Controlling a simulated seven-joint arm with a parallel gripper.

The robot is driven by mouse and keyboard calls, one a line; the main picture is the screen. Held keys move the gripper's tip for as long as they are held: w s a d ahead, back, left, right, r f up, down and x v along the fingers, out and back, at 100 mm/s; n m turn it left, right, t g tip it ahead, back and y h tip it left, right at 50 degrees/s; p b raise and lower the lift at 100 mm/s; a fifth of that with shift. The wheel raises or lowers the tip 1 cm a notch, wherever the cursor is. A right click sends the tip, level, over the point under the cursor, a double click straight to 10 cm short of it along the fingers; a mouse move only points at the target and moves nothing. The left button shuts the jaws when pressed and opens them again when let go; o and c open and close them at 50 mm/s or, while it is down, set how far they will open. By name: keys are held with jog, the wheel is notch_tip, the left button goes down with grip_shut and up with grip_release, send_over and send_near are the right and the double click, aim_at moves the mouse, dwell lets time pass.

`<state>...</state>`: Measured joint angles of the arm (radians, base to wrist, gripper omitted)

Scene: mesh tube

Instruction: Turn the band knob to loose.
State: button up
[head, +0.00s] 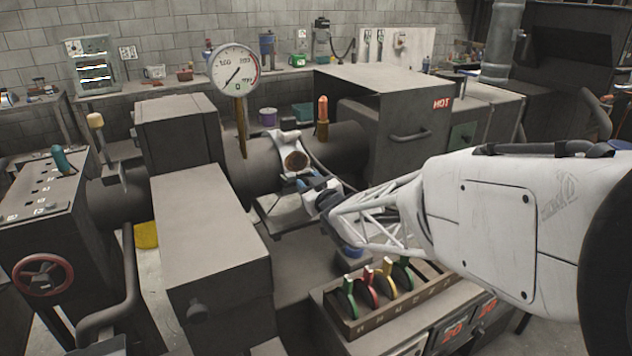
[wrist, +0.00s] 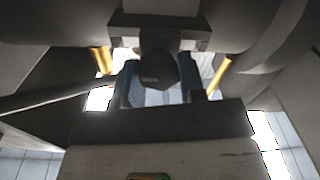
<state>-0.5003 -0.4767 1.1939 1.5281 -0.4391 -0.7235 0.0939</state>
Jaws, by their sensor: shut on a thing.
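A pale band (head: 284,140) sits around the dark horizontal tube (head: 256,168), with a round brown-faced port on its front. My gripper (head: 318,190) reaches in from the right, just below that port. In the wrist view, my gripper's two blue-padded fingers (wrist: 160,88) stand on either side of a dark faceted knob (wrist: 158,68) and are shut on it. The knob sits below a dark block with light corners. In the head view the knob is hidden by the gripper, and I cannot read any loose or tight marking.
A dial gauge (head: 235,72) stands over the tube. An orange-topped post (head: 322,118) rises behind the band. A rack with coloured discs (head: 372,290) stands below my arm. A box marked HOT (head: 400,110) is at the right, and a red handwheel (head: 43,275) is far left.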

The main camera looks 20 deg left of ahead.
dwell(0.3)
jog(key=o, duration=0.9)
jog(key=shift+o, duration=0.2)
jog(key=v, duration=0.7)
jog(key=shift+s+d, duration=0.3)
jog(key=shift+s, duration=0.05)
